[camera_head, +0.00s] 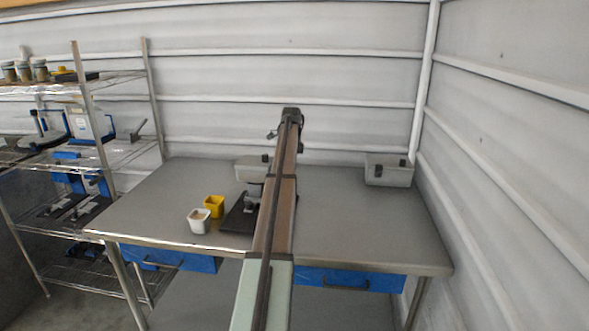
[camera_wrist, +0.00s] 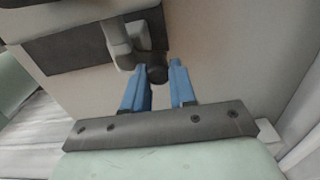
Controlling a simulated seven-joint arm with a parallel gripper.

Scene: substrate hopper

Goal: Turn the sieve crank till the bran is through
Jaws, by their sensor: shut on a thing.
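The sieve stands on a dark base (camera_head: 238,217) on the table, left of my arm in the head view. My arm hides much of it, and the crank and bran cannot be made out there. In the wrist view, the same base (camera_wrist: 80,42) carries a pale grey part (camera_wrist: 118,36). A round dark knob (camera_wrist: 157,74), apparently the crank handle, sits between the blue fingertips of my gripper (camera_wrist: 160,70). My gripper is shut on this knob. I cannot make out my fingers in the head view.
A white cup (camera_head: 199,227) and a yellow cup (camera_head: 214,212) stand left of the base. A grey box (camera_head: 250,170) is behind it; another grey box (camera_head: 388,178) is at the back right. The table (camera_head: 350,225) is clear to the right. Shelves (camera_head: 115,157) stand left.

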